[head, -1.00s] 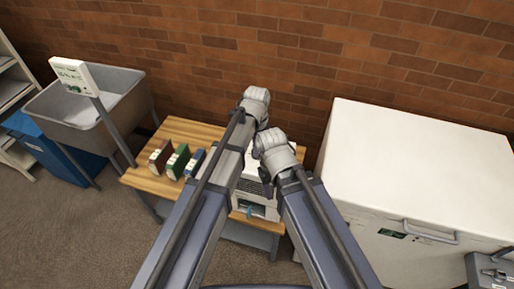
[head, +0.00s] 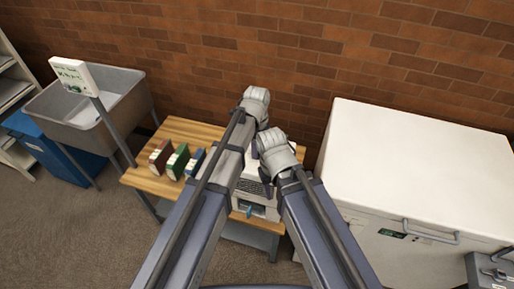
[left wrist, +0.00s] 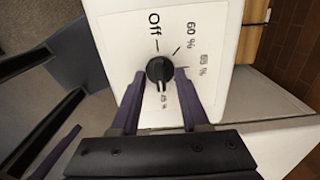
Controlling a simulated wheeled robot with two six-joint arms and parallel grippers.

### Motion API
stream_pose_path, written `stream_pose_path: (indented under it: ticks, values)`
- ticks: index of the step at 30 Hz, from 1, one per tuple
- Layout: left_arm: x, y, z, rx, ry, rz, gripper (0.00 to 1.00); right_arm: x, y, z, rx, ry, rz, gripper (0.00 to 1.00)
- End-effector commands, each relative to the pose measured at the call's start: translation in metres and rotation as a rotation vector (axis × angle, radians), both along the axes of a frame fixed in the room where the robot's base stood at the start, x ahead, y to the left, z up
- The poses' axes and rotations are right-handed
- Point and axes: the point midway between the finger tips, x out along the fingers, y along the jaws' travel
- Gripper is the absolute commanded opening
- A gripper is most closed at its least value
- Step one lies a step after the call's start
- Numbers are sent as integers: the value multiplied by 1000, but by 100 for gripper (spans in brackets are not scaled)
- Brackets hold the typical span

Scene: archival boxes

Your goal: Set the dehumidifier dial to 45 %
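The black dial (left wrist: 160,71) sits on the white panel (left wrist: 215,30) of the dehumidifier in the left wrist view. Printed marks read Off, 60 % and a lower value to the right, with a small label below the dial. A pale pointer line shows on the dial's lower side, towards that label. My left gripper (left wrist: 160,82) has one finger on each side of the dial, with narrow gaps visible. In the head view, the dehumidifier (head: 251,187) stands on the wooden table, partly hidden by my arms. My right gripper hangs below its wrist, its fingers largely hidden.
The wooden table (head: 150,182) also holds several upright books (head: 178,163) left of the dehumidifier. A large white chest (head: 420,165) stands close on the right. A grey sink (head: 90,115) with a sign (head: 73,76) is on the left. A brick wall is behind.

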Motion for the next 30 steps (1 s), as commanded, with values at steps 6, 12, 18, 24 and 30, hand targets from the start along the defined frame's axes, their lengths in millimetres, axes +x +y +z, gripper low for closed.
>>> stream_pose_path:
  ticks: [6, 12, 18, 24, 30]
  values:
    - [0, 0, 1, 0, 0, 1, 45, 0, 0, 1, 0, 0, 0, 47]
    - [0, 0, 10, 0, 0, 1, 45, 0, 0, 10, 0, 0, 0, 47]
    - [0, 0, 31, 0, 0, 1, 45, 0, 0, 31, 0, 0, 0, 47]
    - [0, 0, 58, 0, 0, 0, 45, 0, 0, 58, 0, 0, 1, 47]
    - [0, 0, 77, 0, 0, 0, 45, 0, 0, 77, 0, 0, 2, 47]
